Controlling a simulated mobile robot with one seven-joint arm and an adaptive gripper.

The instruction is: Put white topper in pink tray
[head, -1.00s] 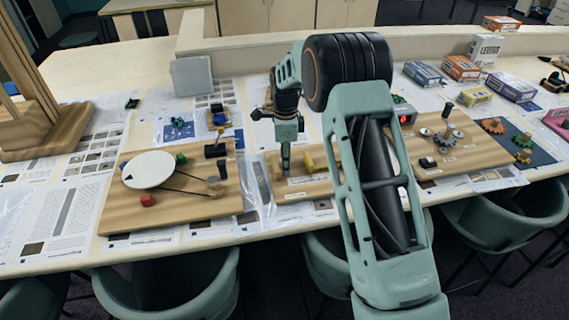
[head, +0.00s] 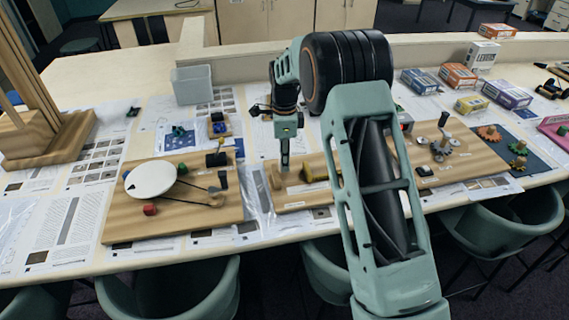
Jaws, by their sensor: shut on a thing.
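My gripper (head: 285,162) points straight down over the left end of the middle wooden board (head: 298,204), just behind a small wooden block (head: 276,180). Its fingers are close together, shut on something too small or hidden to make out. I cannot pick out the white topper for certain. A pink tray (head: 553,131) shows in part at the right edge of the view, far from my gripper; its inside is mostly cut off.
A grey bin (head: 193,86) stands behind. A gear board (head: 480,165), a dark blue mat (head: 541,158) and several boxes (head: 458,76) lie right. Chairs (head: 485,217) line the front edge.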

